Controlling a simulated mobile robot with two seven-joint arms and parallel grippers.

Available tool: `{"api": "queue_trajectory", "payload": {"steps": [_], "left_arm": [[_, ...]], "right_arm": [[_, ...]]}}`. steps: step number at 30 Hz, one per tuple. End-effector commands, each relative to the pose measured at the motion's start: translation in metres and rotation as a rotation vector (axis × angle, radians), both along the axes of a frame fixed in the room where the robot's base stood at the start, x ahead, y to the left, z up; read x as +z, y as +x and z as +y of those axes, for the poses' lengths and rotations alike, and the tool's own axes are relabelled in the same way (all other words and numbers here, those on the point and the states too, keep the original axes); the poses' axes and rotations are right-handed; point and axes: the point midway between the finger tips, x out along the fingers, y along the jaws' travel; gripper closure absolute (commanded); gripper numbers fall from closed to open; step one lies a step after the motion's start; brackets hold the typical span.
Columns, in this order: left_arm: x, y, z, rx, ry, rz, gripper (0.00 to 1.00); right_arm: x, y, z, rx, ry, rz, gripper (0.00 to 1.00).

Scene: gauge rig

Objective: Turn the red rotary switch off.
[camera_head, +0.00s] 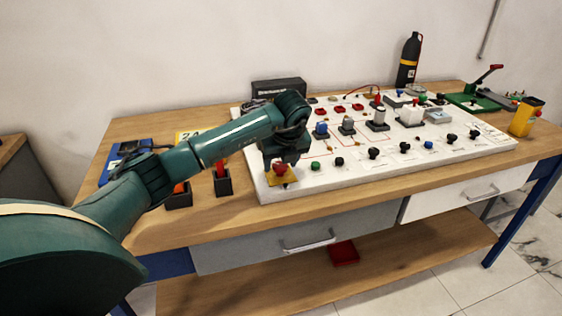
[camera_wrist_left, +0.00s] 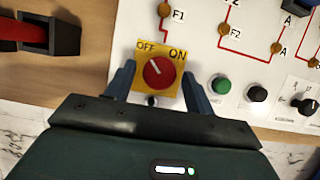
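The red rotary switch (camera_head: 279,168) sits on a yellow plate at the near left corner of the white panel. In the left wrist view, the red knob (camera_wrist_left: 159,73) lies on the yellow plate (camera_wrist_left: 144,84), marked OFF at upper left and ON at upper right. The knob's white line points up and left, toward OFF. My left gripper (camera_head: 285,160) is over the switch. In the left wrist view, its blue fingers (camera_wrist_left: 159,84) stand apart on both sides of the plate, with visible gaps to the knob. My right gripper is not in view.
Green (camera_wrist_left: 220,85) and black knobs sit right of the switch on the white panel (camera_head: 370,178). A black bottle (camera_head: 409,60) and a yellow container (camera_head: 524,117) stand farther away.

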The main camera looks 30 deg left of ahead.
Motion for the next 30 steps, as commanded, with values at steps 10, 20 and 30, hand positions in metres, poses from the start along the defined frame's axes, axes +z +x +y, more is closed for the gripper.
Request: {"api": "queue_trajectory", "payload": {"steps": [10, 20, 30], "left_arm": [[0.002, -0.001, -0.001, -0.002, 0.000, 0.001, 0.41], [0.055, -0.014, -0.018, -0.004, 0.000, -0.003, 0.41], [0.113, -0.029, -0.036, -0.001, 0.000, -0.001, 0.41]], "right_arm": [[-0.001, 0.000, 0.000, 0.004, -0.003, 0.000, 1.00], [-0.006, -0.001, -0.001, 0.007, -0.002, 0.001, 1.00], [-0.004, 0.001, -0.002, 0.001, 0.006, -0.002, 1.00]]}}
